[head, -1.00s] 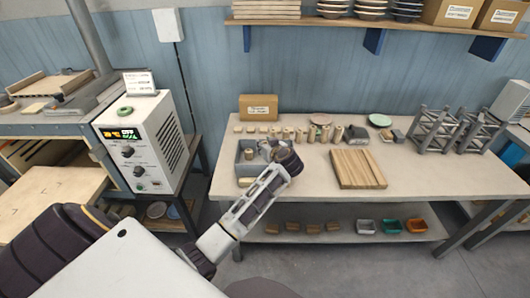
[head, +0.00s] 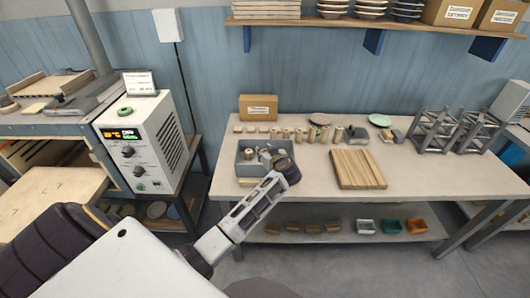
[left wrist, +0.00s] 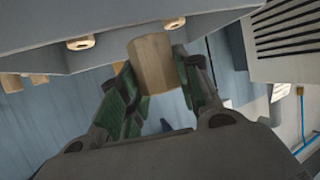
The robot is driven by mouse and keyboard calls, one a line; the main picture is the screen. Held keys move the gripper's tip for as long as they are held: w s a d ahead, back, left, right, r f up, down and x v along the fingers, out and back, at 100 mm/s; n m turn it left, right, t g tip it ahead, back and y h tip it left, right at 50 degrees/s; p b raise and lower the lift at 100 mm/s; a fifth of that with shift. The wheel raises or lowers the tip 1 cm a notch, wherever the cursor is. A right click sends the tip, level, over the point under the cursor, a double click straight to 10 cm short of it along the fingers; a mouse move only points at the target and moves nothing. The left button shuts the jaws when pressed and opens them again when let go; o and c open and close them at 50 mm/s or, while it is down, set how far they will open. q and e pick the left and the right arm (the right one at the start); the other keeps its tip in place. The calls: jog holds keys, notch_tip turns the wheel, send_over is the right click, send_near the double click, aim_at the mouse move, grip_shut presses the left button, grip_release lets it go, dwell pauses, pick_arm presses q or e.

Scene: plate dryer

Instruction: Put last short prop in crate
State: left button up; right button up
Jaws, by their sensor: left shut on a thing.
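The grey crate (head: 240,161) stands at the left end of the workbench, with wooden pieces inside. My left gripper (head: 264,153) is over the crate's right side in the head view, where its fingers are small and partly hidden. In the left wrist view my left gripper (left wrist: 160,85) has its green-padded fingers shut on a short wooden cylinder, the short prop (left wrist: 157,62). The prop's contact with the crate cannot be made out. My right gripper is not in view.
A row of wooden props (head: 300,134) stands behind the crate, before a cardboard box (head: 258,107). A slatted wooden board (head: 358,169) lies to the right. Grey lattice stands (head: 432,130) are farther right. A white control box (head: 140,145) stands left of the bench.

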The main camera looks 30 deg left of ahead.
pick_arm(q)
jog(key=shift+f, duration=0.3)
jog(key=o, duration=1.1)
jog(key=shift+c, duration=0.2)
jog(key=shift+r, duration=0.2)
jog(key=shift+r, duration=0.15)
jog(key=v, duration=1.2)
jog(key=shift+r+b, duration=0.15)
jog(key=shift+b, duration=0.3)
